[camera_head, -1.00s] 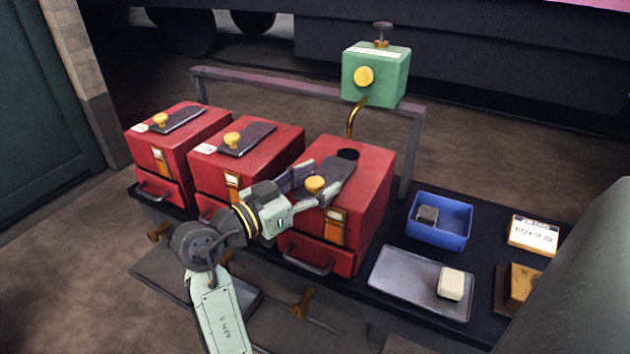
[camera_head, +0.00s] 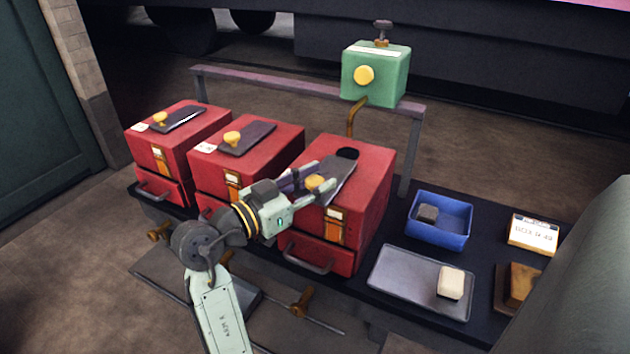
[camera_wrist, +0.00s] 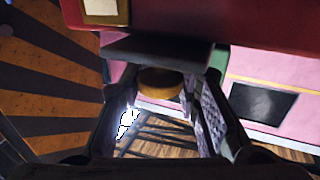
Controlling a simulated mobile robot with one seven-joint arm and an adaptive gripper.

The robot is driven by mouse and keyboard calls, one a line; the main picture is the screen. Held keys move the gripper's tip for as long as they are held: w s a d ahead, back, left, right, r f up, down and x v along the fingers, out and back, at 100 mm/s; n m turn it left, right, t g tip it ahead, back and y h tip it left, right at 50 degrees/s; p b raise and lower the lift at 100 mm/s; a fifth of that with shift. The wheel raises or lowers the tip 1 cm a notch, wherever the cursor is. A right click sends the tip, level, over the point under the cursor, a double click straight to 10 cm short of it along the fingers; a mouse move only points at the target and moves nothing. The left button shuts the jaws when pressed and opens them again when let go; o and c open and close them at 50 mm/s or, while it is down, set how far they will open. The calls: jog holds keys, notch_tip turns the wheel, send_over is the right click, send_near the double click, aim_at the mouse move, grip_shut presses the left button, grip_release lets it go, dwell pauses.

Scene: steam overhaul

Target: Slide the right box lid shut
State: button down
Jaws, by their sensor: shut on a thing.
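The right red box (camera_head: 365,200) stands at the right end of the row of red boxes. Its dark sliding lid (camera_head: 339,174) lies on top, and part of a round dark opening (camera_head: 348,153) shows at the lid's far end. My gripper (camera_head: 314,184) is shut on the lid's yellow knob (camera_head: 315,182), with a finger on either side. In the wrist view the knob (camera_wrist: 160,83) sits between the two fingers, below the dark lid edge (camera_wrist: 150,48).
Two more red boxes (camera_head: 262,160) (camera_head: 200,135) with dark lids stand to the left. A green tank (camera_head: 376,75) with a brass spout hangs above the back of the right box. A blue bin (camera_head: 440,232) and a grey tray (camera_head: 405,280) lie to the right.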

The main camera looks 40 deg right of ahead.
aim_at(330, 173)
jog(key=d, duration=0.2)
jog(key=w+d+b, duration=0.2)
jog(key=d, duration=0.1)
jog(key=shift+w+d, duration=0.15)
jog(key=shift+d, duration=0.15)
jog(key=shift+w+d, duration=0.15)
jog(key=shift+d, duration=0.15)
jog(key=shift+r, duration=0.1)
jog(key=shift+w, duration=0.1)
jog(key=c, duration=1.7)
grip_release()
jog(key=o, duration=0.5)
jog(key=shift+d, duration=0.15)
jog(key=shift+c, duration=0.2)
jog(key=shift+o, duration=0.2)
